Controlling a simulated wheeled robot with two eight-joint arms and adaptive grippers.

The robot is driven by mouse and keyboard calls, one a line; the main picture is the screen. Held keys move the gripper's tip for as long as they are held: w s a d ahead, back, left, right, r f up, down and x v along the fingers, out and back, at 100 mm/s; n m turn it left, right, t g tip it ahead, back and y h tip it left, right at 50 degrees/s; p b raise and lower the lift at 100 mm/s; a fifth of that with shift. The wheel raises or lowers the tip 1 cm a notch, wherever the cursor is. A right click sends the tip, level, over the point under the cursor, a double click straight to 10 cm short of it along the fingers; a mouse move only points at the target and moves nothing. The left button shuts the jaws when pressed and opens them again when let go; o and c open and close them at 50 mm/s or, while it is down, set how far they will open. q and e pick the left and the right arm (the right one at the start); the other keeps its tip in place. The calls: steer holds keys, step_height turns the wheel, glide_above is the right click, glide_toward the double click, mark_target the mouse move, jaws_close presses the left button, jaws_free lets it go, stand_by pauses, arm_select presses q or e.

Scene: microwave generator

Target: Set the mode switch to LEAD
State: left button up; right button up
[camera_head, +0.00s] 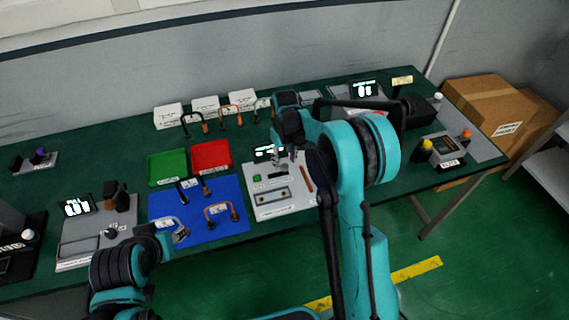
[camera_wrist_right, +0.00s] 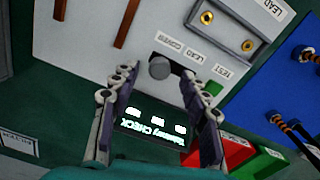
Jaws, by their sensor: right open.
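The mode switch, a small grey round knob (camera_wrist_right: 159,68), sits on a pale panel (camera_wrist_right: 90,35) in the right wrist view. Labels reading COVER, LEAD and TEST (camera_wrist_right: 220,71) lie beside it. Which one it points to cannot be told. My right gripper (camera_wrist_right: 160,80) is open, its two fingers on either side of the knob with visible gaps. In the head view my right gripper (camera_head: 290,152) hangs over the panel (camera_head: 270,211) and partly hides it. My left gripper (camera_head: 172,232) is at the lower left, near the blue mat; its jaws are unclear.
A lit display (camera_wrist_right: 150,127) lies below the knob in the right wrist view. The blue mat (camera_head: 212,189) with cable leads, a green tray (camera_head: 167,167) and a red tray (camera_head: 210,155) are left of the panel. Cardboard boxes (camera_head: 495,105) stand at the right.

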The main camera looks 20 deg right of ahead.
mark_target(285, 169)
steer(key=shift+f, duration=1.2)
steer(key=shift+c, duration=0.3)
